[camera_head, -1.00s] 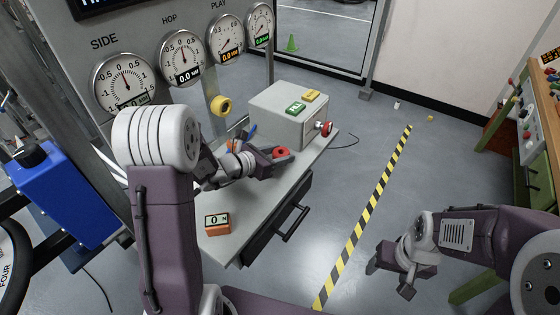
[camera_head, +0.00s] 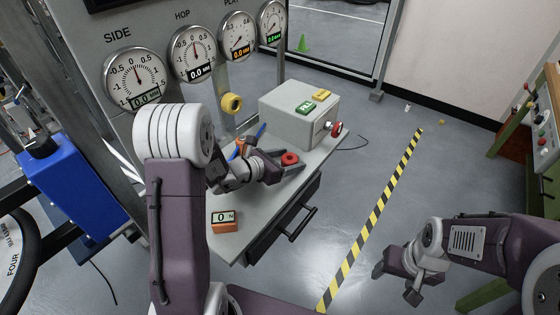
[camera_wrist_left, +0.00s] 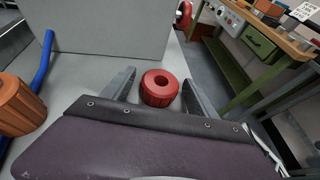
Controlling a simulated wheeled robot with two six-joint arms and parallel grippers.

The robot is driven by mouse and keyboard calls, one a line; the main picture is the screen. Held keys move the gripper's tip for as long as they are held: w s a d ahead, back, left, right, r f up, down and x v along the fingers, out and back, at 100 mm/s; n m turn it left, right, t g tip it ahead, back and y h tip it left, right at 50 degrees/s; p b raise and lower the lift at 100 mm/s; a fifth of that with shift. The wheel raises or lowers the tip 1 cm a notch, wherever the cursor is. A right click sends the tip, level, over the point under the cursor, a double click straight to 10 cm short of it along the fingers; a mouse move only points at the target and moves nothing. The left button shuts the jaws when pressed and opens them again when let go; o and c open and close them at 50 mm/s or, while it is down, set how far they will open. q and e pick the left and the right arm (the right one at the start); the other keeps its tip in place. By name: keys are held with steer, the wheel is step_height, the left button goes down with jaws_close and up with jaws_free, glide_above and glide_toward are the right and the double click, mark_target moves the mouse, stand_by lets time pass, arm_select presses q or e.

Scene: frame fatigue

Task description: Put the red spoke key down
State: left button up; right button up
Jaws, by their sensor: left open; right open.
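The red spoke key (camera_head: 290,158) is a thick red ring with a hole. It lies on the grey bench top (camera_head: 240,247), near the box. The left wrist view shows the red key (camera_wrist_left: 159,87) between the tips of two spread fingers, with a gap on the right and a narrow one on the left. My left gripper (camera_head: 286,170) is open and low over the bench, just short of the key. My right gripper (camera_head: 394,284) is open and empty, over the floor at the lower right.
A grey box (camera_head: 290,115) with green and yellow buttons and a red knob (camera_head: 336,129) stands behind the key. An orange readout block (camera_head: 224,226) sits at the bench's front. Blue and orange tools (camera_wrist_left: 43,62) lie left of my left gripper. Dial gauges (camera_head: 137,77) stand behind.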

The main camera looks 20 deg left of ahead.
arm_select(q)
steer(key=p+v, duration=0.1)
steer(key=v, duration=1.1)
steer(key=shift+f, duration=0.1)
